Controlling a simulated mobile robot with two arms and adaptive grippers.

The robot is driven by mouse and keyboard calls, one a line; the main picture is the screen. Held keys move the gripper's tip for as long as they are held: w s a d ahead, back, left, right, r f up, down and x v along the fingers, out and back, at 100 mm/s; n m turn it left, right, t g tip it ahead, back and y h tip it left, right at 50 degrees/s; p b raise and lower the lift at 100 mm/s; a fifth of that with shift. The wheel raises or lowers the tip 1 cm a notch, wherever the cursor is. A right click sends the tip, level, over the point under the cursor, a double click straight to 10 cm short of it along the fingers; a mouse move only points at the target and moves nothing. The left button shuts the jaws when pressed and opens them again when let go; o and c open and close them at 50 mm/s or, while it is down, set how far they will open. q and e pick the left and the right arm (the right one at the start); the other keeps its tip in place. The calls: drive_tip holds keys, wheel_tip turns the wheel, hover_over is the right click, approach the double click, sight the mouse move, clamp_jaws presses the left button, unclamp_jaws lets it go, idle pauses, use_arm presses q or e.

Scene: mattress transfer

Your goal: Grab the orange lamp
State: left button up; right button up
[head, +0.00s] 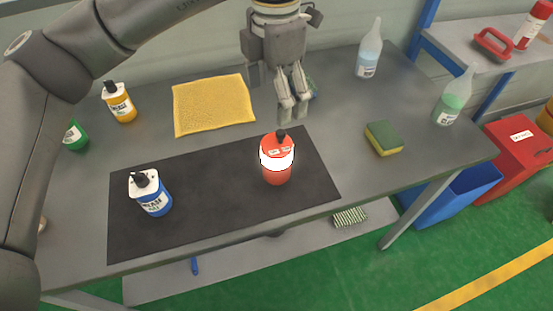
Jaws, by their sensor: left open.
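My left gripper (293,108) is open and empty and points down. In the picture its fingertips are just above and slightly right of the bottle's cap, apart from it. My right gripper is not in view.
A blue-and-white bottle (151,195) stands on the mat's left. Behind are a yellow bottle (120,104) and a yellow cloth (212,103). A sponge (383,139) and two clear bottles (369,54) (452,98) are right.

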use_arm(q)
drive_tip(key=b, duration=0.3)
hover_over(277, 143)
drive_tip(key=f, duration=0.4)
drive_tip(key=shift+w+a, duration=0.1)
drive_tip(key=shift+w, duration=0.15)
drive_tip(key=shift+f+b, duration=0.4)
drive_tip(key=shift+f, duration=0.1)
wheel_tip(277, 143, down, 5)
drive_tip(key=shift+f+p, duration=0.1)
drive_tip(key=shift+p, duration=0.4)
drive_tip(key=f, duration=0.1)
drive_tip(key=f+p, duration=0.1)
drive_tip(key=f, duration=0.1)
drive_tip(key=f+p, duration=0.1)
drive_tip(key=shift+s+f, duration=0.25)
drive_tip(key=shift+s, duration=0.05)
drive_tip(key=shift+f, duration=0.45)
drive_tip(key=c, duration=1.4)
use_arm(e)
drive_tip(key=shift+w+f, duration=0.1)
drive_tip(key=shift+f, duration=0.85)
use_arm(q)
drive_tip(key=shift+w+r, duration=0.1)
